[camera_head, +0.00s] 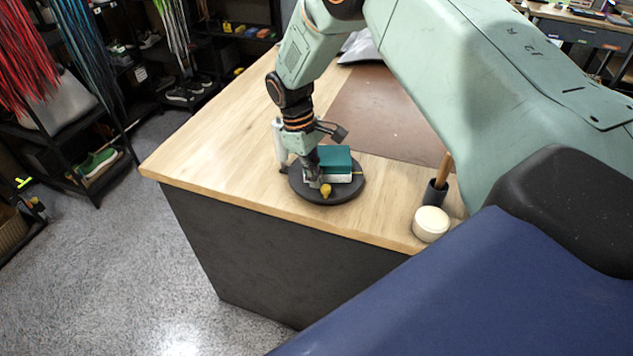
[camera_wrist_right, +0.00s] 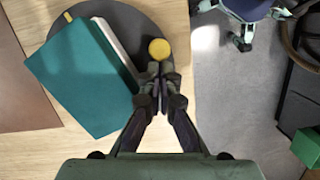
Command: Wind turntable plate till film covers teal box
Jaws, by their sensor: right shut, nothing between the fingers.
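A teal box (camera_head: 335,158) sits on a dark round turntable plate (camera_head: 347,190) near the table's front edge. In the right wrist view the teal box (camera_wrist_right: 80,75) covers much of the plate (camera_wrist_right: 133,22), with a pale edge along its right side. A yellow knob (camera_head: 326,190) stands near the plate's rim; it also shows in the right wrist view (camera_wrist_right: 159,49). My right gripper (camera_wrist_right: 158,72) is shut and empty, its tips right by the knob; I cannot tell if they touch it. No film can be made out on the box. My left gripper is not in view.
A white bottle (camera_head: 279,140) stands just behind the plate. To the right are a dark holder (camera_head: 435,193) with a wooden handle and a round cream tub (camera_head: 431,223). A brown mat (camera_head: 380,110) lies behind. The table's left part is clear.

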